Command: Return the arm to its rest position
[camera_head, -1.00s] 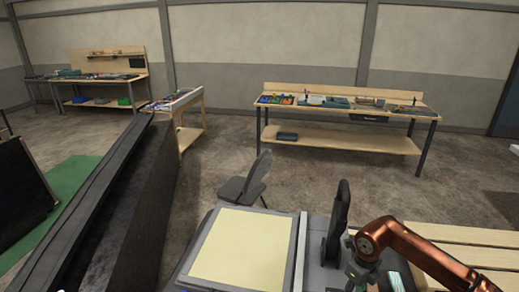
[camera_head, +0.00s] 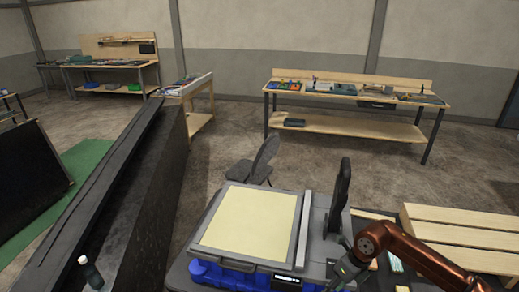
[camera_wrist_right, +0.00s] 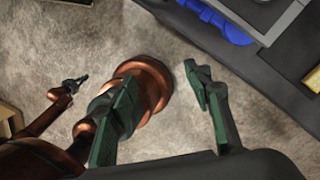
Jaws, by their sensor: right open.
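My right arm, copper coloured, comes in from the lower right in the head view. Its gripper (camera_head: 345,272) is beside the right end of the console, low in the picture. In the right wrist view the gripper's two dark green fingers (camera_wrist_right: 165,110) are apart, with nothing held between them. Bare floor and a round copper part of my body show behind them. A slim copper arm with a small dark tip (camera_wrist_right: 75,83), seemingly my left, shows at the left of that view; its jaw state is too small to tell.
A console with a pale yellow panel (camera_head: 248,222) and blue base stands front centre. Wooden slats (camera_head: 470,222) lie at right. A grey chair (camera_head: 254,165) stands behind. A long dark barrier (camera_head: 120,190) runs along the left. Workbenches line the wall.

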